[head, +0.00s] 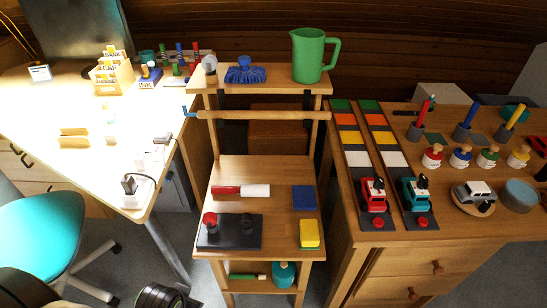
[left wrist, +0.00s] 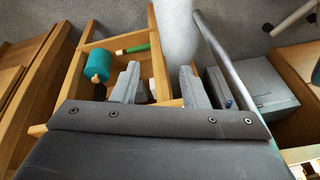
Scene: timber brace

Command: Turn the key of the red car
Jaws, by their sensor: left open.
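The red car (head: 374,196) stands at the near end of the left-hand colour-banded strip on the right desk, in the head view. A small dark piece, perhaps its key (head: 379,182), sits on top; it is too small to make out. A teal car (head: 417,195) stands beside it on the parallel strip. My left gripper (left wrist: 160,88) is open and empty in the left wrist view, above the low shelf of the wooden stand and far from the red car. The red car does not show in that view. My right gripper is not in view.
The wooden stand (head: 268,170) lies between the desks, with a green jug (head: 313,55) on top. A silver toy car (head: 474,193) and several peg figures share the right desk. A teal chair (head: 40,235) is at left. A teal pot (left wrist: 97,65) is on the low shelf.

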